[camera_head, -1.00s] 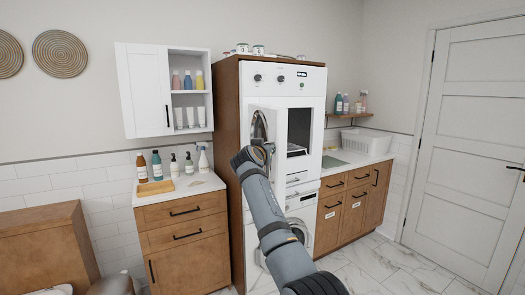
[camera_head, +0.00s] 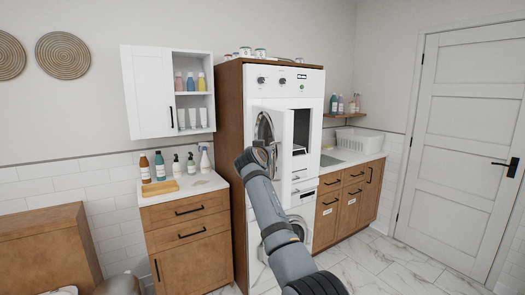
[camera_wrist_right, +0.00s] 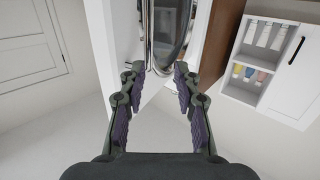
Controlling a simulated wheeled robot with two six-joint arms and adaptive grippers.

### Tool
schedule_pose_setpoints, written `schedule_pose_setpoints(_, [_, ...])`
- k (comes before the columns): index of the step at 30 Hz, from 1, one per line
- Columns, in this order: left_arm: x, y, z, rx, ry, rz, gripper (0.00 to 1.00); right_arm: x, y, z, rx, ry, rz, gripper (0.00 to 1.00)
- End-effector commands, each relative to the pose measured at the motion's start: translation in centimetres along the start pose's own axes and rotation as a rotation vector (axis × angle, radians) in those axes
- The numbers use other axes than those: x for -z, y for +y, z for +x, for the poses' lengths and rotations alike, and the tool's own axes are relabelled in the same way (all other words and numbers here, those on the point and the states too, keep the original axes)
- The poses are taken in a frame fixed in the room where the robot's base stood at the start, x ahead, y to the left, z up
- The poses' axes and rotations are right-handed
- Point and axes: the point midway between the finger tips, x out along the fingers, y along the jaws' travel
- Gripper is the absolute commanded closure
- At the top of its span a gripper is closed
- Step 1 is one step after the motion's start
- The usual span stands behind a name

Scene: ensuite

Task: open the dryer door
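The dryer (camera_head: 310,84) is the upper white machine in the tall brown cabinet. Its white door (camera_head: 286,125), with a round chrome-rimmed window, stands swung out, and part of the dark opening (camera_head: 301,125) shows to its right. My right gripper (camera_head: 262,150) is at the door's front in the head view, its fingers hard to make out there. In the right wrist view, my right gripper's fingers (camera_wrist_right: 157,70) are spread apart, with the end of the chrome rim (camera_wrist_right: 163,45) between or just beyond their tips. Contact cannot be told. My left gripper is not in view.
A second machine with a round door (camera_head: 297,228) sits below. A wooden drawer unit (camera_head: 187,232) with bottles stands left, under a white wall cabinet (camera_head: 146,90). A counter (camera_head: 345,158) with a white basket (camera_head: 350,139) is right. Tiled floor (camera_head: 400,262) is free at right.

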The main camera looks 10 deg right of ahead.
Motion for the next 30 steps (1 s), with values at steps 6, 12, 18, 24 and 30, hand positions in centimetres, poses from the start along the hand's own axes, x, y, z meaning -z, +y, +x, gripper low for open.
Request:
schedule_pose_setpoints(6, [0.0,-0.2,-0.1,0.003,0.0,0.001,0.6,0.0,0.3,0.2,0.0,0.0,-0.001,0.68])
schedule_pose_setpoints(12, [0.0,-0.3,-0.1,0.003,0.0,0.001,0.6,0.0,0.3,0.2,0.0,-0.001,-0.001,0.68])
schedule_pose_setpoints(18, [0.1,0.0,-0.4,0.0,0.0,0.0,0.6,-0.1,0.2,0.2,0.001,-0.001,-0.001,0.68])
schedule_pose_setpoints(24, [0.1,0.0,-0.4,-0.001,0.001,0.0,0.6,-2.8,0.1,0.8,0.01,-0.033,-0.019,0.68])
schedule_pose_setpoints(30, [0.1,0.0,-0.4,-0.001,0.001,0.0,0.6,-16.8,-0.2,2.5,0.07,-0.192,-0.099,0.68])
